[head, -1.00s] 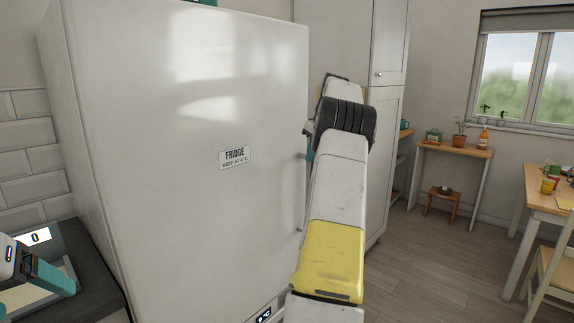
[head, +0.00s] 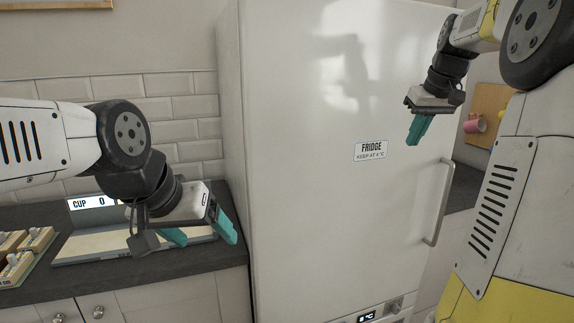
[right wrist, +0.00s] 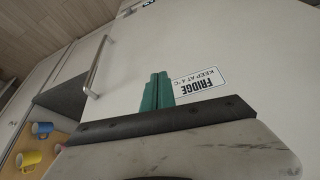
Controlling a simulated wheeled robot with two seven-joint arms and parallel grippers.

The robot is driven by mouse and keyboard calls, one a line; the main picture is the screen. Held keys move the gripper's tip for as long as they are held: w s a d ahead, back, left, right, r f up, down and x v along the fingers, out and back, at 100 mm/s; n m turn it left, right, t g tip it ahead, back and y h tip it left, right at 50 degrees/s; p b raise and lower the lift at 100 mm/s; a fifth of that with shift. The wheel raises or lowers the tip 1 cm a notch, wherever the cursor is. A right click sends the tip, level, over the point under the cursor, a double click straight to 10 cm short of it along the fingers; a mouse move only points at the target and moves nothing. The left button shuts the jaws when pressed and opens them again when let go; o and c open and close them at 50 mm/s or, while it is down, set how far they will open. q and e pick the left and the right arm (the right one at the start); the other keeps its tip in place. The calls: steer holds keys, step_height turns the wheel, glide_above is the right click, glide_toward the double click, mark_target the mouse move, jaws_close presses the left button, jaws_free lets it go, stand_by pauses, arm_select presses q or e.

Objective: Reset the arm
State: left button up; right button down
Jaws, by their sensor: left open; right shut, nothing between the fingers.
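My left gripper (head: 203,238) is at the left in the head view, in front of the slate worktop. Its teal fingers are apart and nothing shows between them. My right gripper (head: 416,132) is raised in front of the fridge door (head: 300,210), to the right of the fridge label (head: 371,150). Its teal fingers are together and empty. In the right wrist view the closed fingers (right wrist: 157,90) overlap the fridge front beside the label (right wrist: 201,82). I cannot tell how far the fingertips are from the door.
The fridge handle (head: 438,203) is vertical, below and right of my right gripper. A tray with a "CUP 0" display (head: 88,203) lies on the worktop (head: 35,291) behind my left gripper. A pink mug (head: 474,125) hangs at the right; blue (right wrist: 42,128) and yellow (right wrist: 29,158) mugs show in the wrist view.

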steer(key=s+a+f, duration=0.5)
steer(key=s+a, duration=0.4)
steer(key=s, duration=0.3)
steer(key=s+a+f+m+t+y, duration=0.1)
steer(key=s+a+f, duration=0.5)
steer(key=s+a, duration=0.3)
steer(key=s, duration=0.3)
steer(key=shift+s+a, duration=0.2)
steer(key=shift+f, duration=0.1)
